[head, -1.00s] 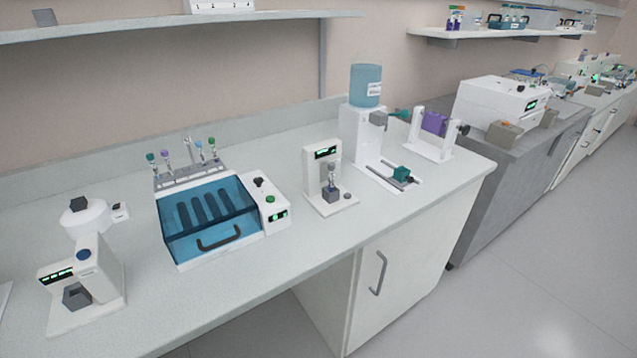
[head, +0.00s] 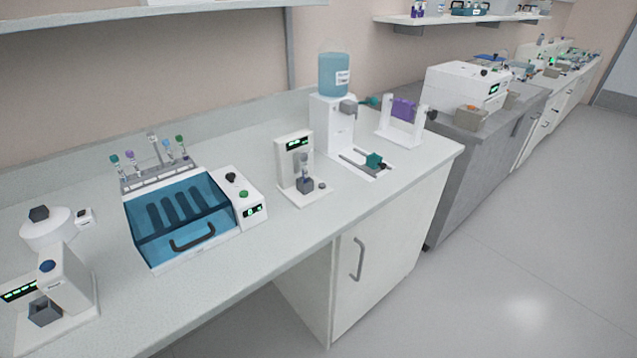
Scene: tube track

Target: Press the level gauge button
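A small upright white device (head: 293,152) with a green-lit display stands on the bench near the middle of the head view. It looks like the level gauge, but I cannot read a label. A tube (head: 304,168) stands upright in a grey block (head: 304,185) at its front. A small round grey button (head: 322,186) sits on its base, right of the block. Another white device (head: 66,280) at the lower left has a display, a blue round button (head: 47,266) and an empty-looking grey block (head: 44,313). Neither of my grippers is in view.
A blue-lidded box (head: 180,220) with a handle and a tube rack (head: 160,178) stand to the left. A dispenser with a blue bottle (head: 335,75) stands to the right. The bench front edge before the middle device is clear, with open floor (head: 480,290) to the right.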

